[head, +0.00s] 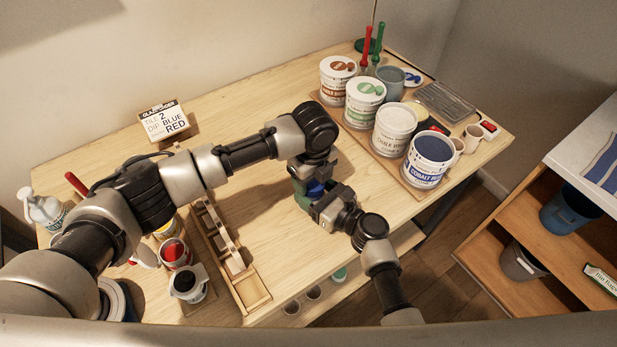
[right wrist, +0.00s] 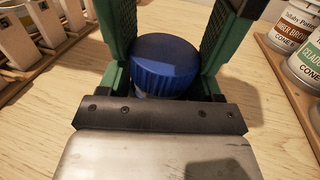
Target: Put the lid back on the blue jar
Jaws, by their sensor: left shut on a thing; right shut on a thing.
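A ribbed blue lid (right wrist: 165,65) is between green fingers that reach down on both sides of it. It shows only as a blue patch (head: 315,188) in the head view. My left gripper (head: 308,187) points down from above and is shut on the lid. My right gripper (head: 326,203) comes in low from the front and is shut on the jar under the lid. The jar's body is almost wholly hidden behind my right gripper's dark palm. I cannot tell whether the lid is seated on the jar.
Large labelled tubs, one a cobalt blue tub (head: 427,165), stand on a board at the right. A wooden rack (head: 228,255) and small pots are at the left. A sign (head: 164,121) stands at the back.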

